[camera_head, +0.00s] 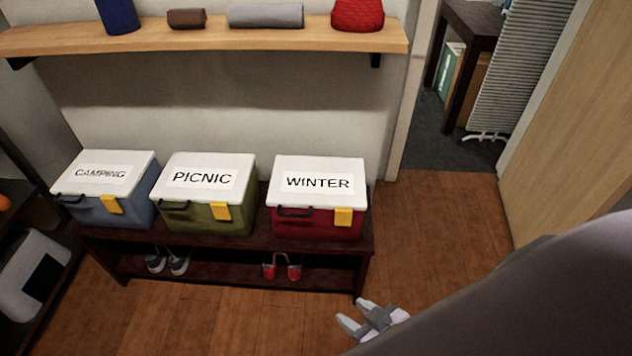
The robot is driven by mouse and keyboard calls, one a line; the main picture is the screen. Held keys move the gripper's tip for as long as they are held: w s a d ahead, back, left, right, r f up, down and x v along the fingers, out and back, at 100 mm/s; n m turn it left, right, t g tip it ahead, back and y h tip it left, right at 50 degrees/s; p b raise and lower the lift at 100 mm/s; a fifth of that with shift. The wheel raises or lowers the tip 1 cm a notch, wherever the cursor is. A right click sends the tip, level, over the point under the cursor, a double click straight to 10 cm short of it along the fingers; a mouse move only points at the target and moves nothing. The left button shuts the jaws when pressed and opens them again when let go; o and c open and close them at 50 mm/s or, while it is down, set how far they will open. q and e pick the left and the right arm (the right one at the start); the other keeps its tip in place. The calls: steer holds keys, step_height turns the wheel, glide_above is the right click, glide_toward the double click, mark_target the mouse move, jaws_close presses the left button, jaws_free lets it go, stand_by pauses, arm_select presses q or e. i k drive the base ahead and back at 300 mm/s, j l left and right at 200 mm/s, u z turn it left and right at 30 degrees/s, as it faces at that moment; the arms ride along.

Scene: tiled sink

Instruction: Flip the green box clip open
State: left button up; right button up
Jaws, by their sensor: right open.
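The green box (190,217) stands in the middle of a dark bench, with a white lid labelled PICNIC (203,178). Its yellow clip (221,212) lies flat against the front, right of a dark handle, and looks closed. My right gripper (353,315) is at the bottom of the head view, open and empty. It is in front of the bench's right end, to the right of and apart from the green box. My left gripper is not in view.
A blue CAMPING box (140,198) stands left and a red WINTER box (330,221) right on the bench (368,246). Shoes (168,263) sit on its lower shelf. A wooden wall shelf (200,38) is above. Open wood floor (440,230) lies right of the bench.

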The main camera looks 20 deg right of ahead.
mark_target(220, 208)
steer(key=i+j, duration=0.1)
steer(key=j, duration=0.95)
steer(key=i+j, duration=0.15)
steer(key=j, duration=0.9)
steer(key=i+u, duration=0.05)
